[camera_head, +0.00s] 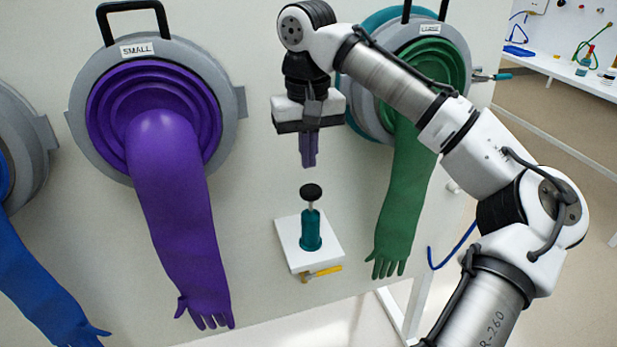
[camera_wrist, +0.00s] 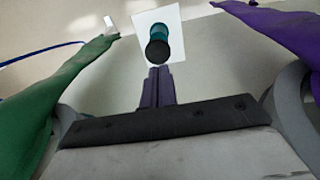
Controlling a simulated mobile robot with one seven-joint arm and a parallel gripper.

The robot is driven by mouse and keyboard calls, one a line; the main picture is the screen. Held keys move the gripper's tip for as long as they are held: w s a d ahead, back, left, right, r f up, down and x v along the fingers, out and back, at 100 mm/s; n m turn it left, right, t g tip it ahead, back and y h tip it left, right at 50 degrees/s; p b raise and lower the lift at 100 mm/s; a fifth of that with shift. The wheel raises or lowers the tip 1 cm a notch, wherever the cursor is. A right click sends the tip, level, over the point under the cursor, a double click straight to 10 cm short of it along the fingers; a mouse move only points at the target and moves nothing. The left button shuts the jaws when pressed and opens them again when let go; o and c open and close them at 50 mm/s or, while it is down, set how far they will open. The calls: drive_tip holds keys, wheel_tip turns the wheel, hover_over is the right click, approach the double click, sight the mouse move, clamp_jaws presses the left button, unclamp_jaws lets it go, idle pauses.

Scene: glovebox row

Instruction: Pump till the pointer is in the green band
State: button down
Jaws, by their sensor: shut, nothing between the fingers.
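A small teal hand pump (camera_head: 311,231) with a black round knob (camera_head: 311,192) on a pale rod stands upright on a white shelf plate (camera_head: 333,241) on the panel. The rod shows between knob and body. My gripper (camera_head: 309,163) is above the knob, pointing down, fingers shut and empty, with a gap between fingertips and knob. In the wrist view the knob (camera_wrist: 158,50) shows just beyond the fingertips (camera_wrist: 160,72), with the teal body (camera_wrist: 159,30) behind it. No gauge, pointer or green band can be made out in either view.
A purple glove (camera_head: 172,210) hangs from its port marked SMALL, left of the pump. A green glove (camera_head: 404,200) hangs to the right, behind my arm. A yellow lever (camera_head: 322,273) is under the plate. A blue glove (camera_head: 45,290) hangs far left.

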drive_tip(key=shift+r, duration=2.35)
idle(0.3)
wheel_tip(320, 180, up, 4)
drive_tip(key=b, duration=0.3)
hover_over(312, 189)
drive_tip(key=shift+s+d+r+p, duration=0.1)
drive_tip(key=shift+r+p, duration=0.05)
drive_tip(key=shift+p, duration=0.15)
wheel_tip(312, 189, down, 14)
idle(0.5)
